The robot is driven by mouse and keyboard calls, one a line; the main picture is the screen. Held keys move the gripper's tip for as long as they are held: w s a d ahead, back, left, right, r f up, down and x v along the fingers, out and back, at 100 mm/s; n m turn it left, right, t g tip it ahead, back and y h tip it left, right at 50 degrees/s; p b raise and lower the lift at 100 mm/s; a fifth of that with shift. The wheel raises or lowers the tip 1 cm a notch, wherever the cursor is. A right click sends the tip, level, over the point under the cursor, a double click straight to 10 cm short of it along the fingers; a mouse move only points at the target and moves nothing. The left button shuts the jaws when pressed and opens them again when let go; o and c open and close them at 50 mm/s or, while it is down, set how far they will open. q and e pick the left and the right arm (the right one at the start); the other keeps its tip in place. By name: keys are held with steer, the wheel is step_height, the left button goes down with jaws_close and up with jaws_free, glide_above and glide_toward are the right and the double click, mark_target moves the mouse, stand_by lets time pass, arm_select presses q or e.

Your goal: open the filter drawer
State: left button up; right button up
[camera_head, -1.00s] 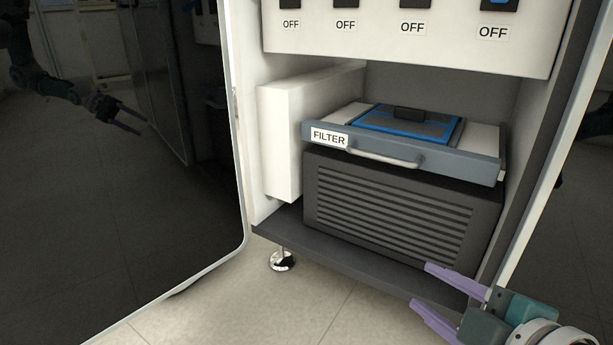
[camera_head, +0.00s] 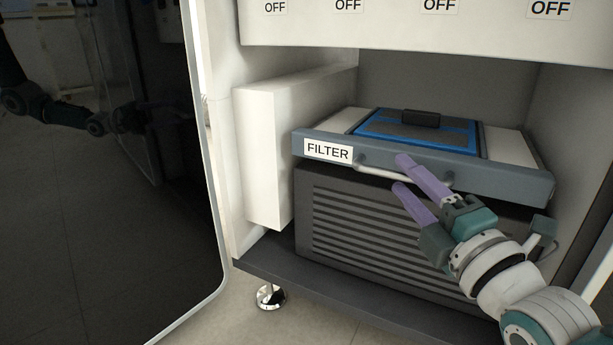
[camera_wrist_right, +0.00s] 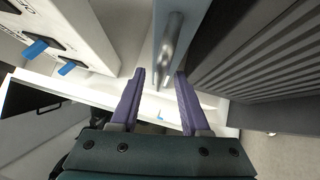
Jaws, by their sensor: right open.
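The filter drawer (camera_head: 500,178) has a grey-blue front with a white FILTER label (camera_head: 327,151) and a pale bar handle (camera_head: 375,170). A blue-framed filter with a dark grip (camera_head: 421,118) lies in it. My right gripper (camera_head: 401,173) is open at the drawer front, its purple fingers at the handle and hiding part of it. In the right wrist view the handle (camera_wrist_right: 170,45) runs away from me, just beyond the gap between the open fingertips (camera_wrist_right: 160,74). I cannot tell whether they touch it. My left gripper is not directly in view.
A dark louvred box (camera_head: 370,220) sits below the drawer on the cabinet floor. A white block (camera_head: 262,155) stands left of it, and a panel with OFF labels (camera_head: 400,28) hangs above. The glossy dark open door (camera_head: 100,220) at left mirrors a robot arm.

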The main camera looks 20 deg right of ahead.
steer(key=shift+w+d, duration=0.1)
steer(key=shift+w, duration=0.8)
steer(key=shift+s, duration=0.2)
steer(key=shift+w+r, duration=0.1)
steer(key=shift+w, duration=0.05)
jaws_close()
stand_by(0.4)
